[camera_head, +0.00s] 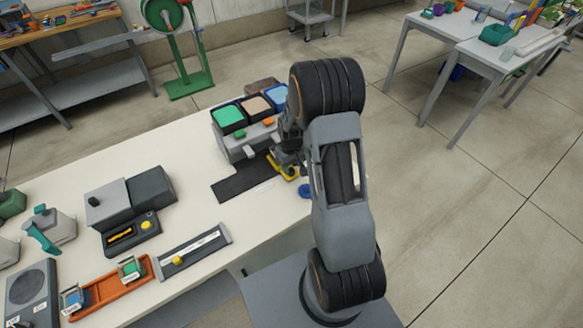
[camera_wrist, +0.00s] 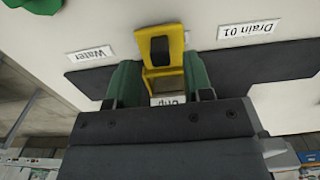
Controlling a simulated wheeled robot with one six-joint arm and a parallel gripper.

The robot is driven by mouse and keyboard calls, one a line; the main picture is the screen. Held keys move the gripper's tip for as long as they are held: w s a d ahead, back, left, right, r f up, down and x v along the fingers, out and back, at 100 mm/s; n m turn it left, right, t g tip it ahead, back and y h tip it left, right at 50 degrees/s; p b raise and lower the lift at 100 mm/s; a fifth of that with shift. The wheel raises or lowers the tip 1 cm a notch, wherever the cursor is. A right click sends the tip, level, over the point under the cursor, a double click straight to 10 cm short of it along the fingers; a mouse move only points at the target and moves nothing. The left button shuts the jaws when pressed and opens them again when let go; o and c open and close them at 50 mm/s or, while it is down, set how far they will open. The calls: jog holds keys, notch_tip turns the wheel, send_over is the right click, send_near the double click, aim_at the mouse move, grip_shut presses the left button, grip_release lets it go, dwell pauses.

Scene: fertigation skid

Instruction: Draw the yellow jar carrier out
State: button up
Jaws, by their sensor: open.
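The yellow jar carrier (camera_wrist: 174,40) is in the wrist view, a yellow frame with a dark patch in its face. It also shows in the head view as a small yellow piece (camera_head: 284,174) at the table's right end, partly covered by my arm. My gripper (camera_wrist: 160,82) is open, with its green fingers on either side of the carrier's lower part. I cannot tell whether the fingers touch it. A "Drip" label (camera_wrist: 168,101) lies between the fingers, partly hidden by the gripper body.
Labels "Water" (camera_wrist: 90,55) and "Drain 01" (camera_wrist: 247,30) flank the carrier. A grey unit with coloured bins (camera_head: 243,141) stands beside my gripper, with a dark mat (camera_head: 238,186) in front. A blue round piece (camera_head: 305,190) lies near the table's right edge.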

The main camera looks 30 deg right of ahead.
jog(key=shift+f, duration=1.2)
jog(key=shift+c, duration=0.5)
grip_shut()
